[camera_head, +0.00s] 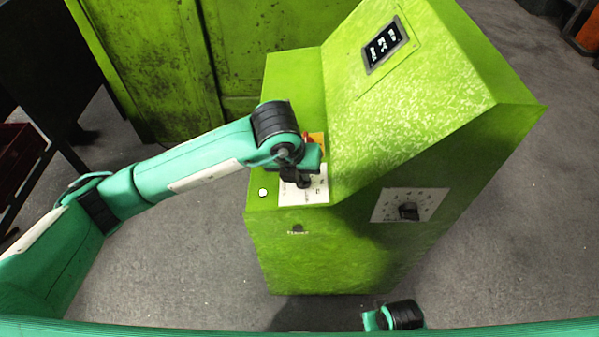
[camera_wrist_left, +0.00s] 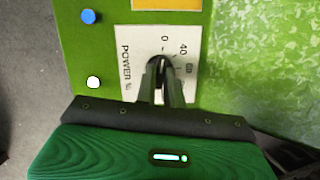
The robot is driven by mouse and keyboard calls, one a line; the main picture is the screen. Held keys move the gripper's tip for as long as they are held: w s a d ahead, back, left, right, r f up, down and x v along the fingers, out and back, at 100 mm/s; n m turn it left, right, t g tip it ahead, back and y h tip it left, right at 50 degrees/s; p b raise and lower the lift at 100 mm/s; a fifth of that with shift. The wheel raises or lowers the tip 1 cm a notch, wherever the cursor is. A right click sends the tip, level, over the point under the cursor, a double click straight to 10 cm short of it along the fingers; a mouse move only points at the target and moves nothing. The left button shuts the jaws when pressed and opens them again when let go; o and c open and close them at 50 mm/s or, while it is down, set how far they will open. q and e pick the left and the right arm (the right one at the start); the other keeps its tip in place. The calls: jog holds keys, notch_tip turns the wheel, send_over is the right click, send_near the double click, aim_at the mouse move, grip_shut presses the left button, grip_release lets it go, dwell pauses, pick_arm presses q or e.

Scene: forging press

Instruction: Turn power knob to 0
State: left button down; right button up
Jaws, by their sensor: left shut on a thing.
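The power knob (camera_wrist_left: 161,62) is a small dark knob on a white plate (camera_wrist_left: 133,47) marked "POWER %", with 0 at the top and 40 and higher figures to the right. The plate also shows on the green console's ledge in the head view (camera_head: 316,190). My left gripper (camera_wrist_left: 161,82) is shut on the knob, with its fingers reaching down from above in the head view (camera_head: 299,180). The fingers cover most of the knob, so I cannot tell its exact setting. The fingers of my right gripper do not show.
A red button (camera_head: 308,139) on a yellow plate sits behind the power plate. A white button (camera_wrist_left: 93,82) and a blue button (camera_wrist_left: 88,16) lie left of it. The console's right face has another dial (camera_head: 408,211). A small display (camera_head: 385,45) is on the sloped panel.

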pick_arm(q)
jog(key=shift+r, duration=0.1)
dwell(0.3)
jog(key=c, duration=1.5)
grip_release()
jog(key=v, duration=1.3)
jog(key=shift+r, duration=0.35)
jog(key=shift+s, duration=0.15)
